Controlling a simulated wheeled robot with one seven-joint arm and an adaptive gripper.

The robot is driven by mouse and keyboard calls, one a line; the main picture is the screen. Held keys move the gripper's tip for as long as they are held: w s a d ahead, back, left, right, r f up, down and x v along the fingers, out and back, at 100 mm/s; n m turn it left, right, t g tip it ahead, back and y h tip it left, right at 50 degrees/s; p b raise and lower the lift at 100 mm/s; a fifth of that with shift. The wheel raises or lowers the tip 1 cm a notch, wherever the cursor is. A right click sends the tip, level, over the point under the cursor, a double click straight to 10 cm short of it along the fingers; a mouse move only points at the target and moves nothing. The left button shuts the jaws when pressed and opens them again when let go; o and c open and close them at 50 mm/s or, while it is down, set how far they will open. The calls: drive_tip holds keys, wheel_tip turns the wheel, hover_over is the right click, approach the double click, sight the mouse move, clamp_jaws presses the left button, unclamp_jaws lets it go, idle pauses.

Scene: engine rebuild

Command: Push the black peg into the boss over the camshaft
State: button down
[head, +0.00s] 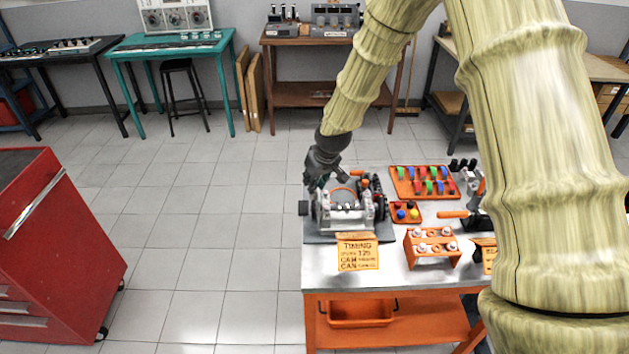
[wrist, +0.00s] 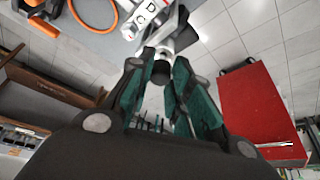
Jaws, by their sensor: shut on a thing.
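The engine assembly (head: 345,217) sits on a dark plate at the left end of the metal-topped bench. My gripper (head: 318,184) is at its upper left side, pointing down. In the wrist view my gripper (wrist: 160,78) is shut on the black peg (wrist: 161,72), whose dark round end shows between the fingertips. A pale metal part of the engine (wrist: 158,46) lies right beyond the peg; it may be the boss. I cannot tell whether the peg is touching it or inside it. The camshaft cannot be made out clearly. The peg is hidden in the head view.
An orange ring (wrist: 94,14) is close by on the engine. On the bench (head: 402,276) are a timing sign (head: 357,252), an orange tray of coloured parts (head: 423,182), a small orange tray (head: 406,212) and an orange rack (head: 432,247). A red cabinet (head: 60,255) stands left across open floor.

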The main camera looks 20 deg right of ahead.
drive_tip(key=shift+f+b, duration=0.45)
drive_tip(key=shift+f, duration=0.45)
idle(0.7)
drive_tip(key=c, duration=1.5)
unclamp_jaws()
drive_tip(key=shift+c, duration=0.2)
drive_tip(key=shift+r+p, duration=1)
drive_tip(key=shift+r, duration=0.55)
drive_tip(key=o, duration=0.6)
drive_tip(key=shift+c, duration=0.2)
drive_tip(key=shift+r, duration=0.1)
drive_tip(key=v, duration=1.1)
drive_tip(key=shift+s+r, duration=0.2)
drive_tip(key=shift+r, duration=0.15)
